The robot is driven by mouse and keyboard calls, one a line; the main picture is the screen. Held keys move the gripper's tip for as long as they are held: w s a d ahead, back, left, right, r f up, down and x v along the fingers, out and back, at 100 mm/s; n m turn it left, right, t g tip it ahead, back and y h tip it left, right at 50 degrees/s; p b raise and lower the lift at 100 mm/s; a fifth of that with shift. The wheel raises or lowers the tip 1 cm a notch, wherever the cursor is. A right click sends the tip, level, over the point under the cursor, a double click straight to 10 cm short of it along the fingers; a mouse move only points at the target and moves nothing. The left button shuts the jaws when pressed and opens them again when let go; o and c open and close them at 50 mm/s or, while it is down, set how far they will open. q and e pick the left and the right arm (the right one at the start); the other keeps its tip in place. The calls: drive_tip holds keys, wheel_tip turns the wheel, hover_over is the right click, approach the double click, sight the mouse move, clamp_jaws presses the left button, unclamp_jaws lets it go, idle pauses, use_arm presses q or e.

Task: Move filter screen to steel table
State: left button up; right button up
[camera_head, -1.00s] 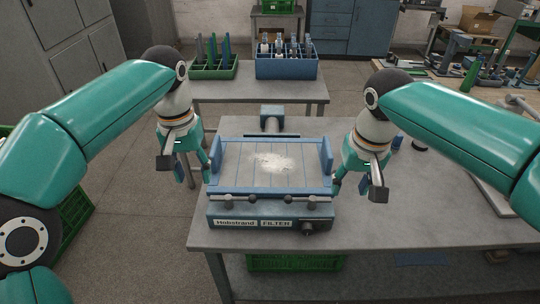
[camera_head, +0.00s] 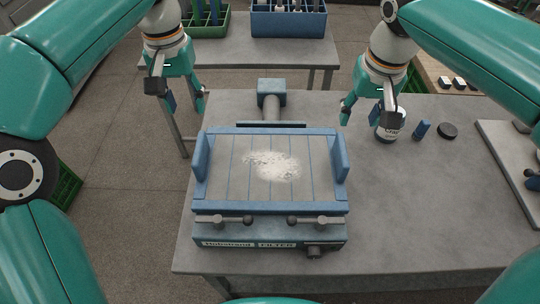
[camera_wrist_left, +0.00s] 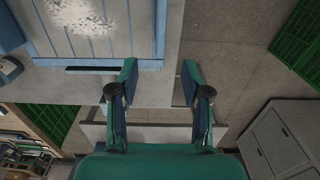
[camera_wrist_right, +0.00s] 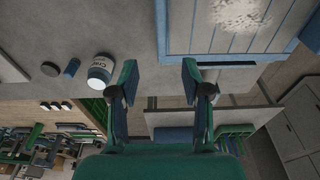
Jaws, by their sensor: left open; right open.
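The filter screen (camera_head: 240,194) is a flat grey panel with a blue frame, blue ribs and a patch of white fluff. It lies on the filter unit (camera_head: 225,232), between two blue side plates. It also shows in the left wrist view (camera_wrist_left: 112,42) and the right wrist view (camera_wrist_right: 210,38). My left gripper (camera_head: 186,98) is open and empty, beyond the screen's far left corner. My right gripper (camera_head: 364,116) is open and empty, beyond its far right corner. Grey tables stand under the unit (camera_head: 420,220) and behind it (camera_head: 240,55); I cannot tell which is the steel table.
A jar (camera_head: 389,128), a small blue block (camera_head: 422,129) and a black disc (camera_head: 447,130) stand right of my right gripper. A green crate (camera_head: 208,28) and a blue crate (camera_head: 290,24) are on the back table.

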sight(198, 146)
use_arm(q)
drive_tip(key=shift+s+a+r, duration=0.1)
drive_tip(key=shift+s, duration=0.1)
use_arm(e)
drive_tip(key=shift+s+r, duration=0.1)
drive_tip(key=shift+s, duration=0.05)
drive_tip(key=shift+a, duration=0.1)
use_arm(q)
wheel_tip(198, 146, down, 17)
use_arm(e)
drive_tip(key=w+f, duration=0.1)
drive_tip(key=f, duration=1)
drive_tip(key=w+f, duration=0.1)
drive_tip(key=f, duration=0.4)
drive_tip(key=shift+w+f, duration=0.3)
drive_tip(key=shift+f, duration=0.1)
use_arm(q)
clamp_jaws()
use_arm(e)
clamp_jaws()
use_arm(q)
drive_tip(key=shift+r, duration=0.1)
use_arm(e)
drive_tip(key=shift+r, duration=0.1)
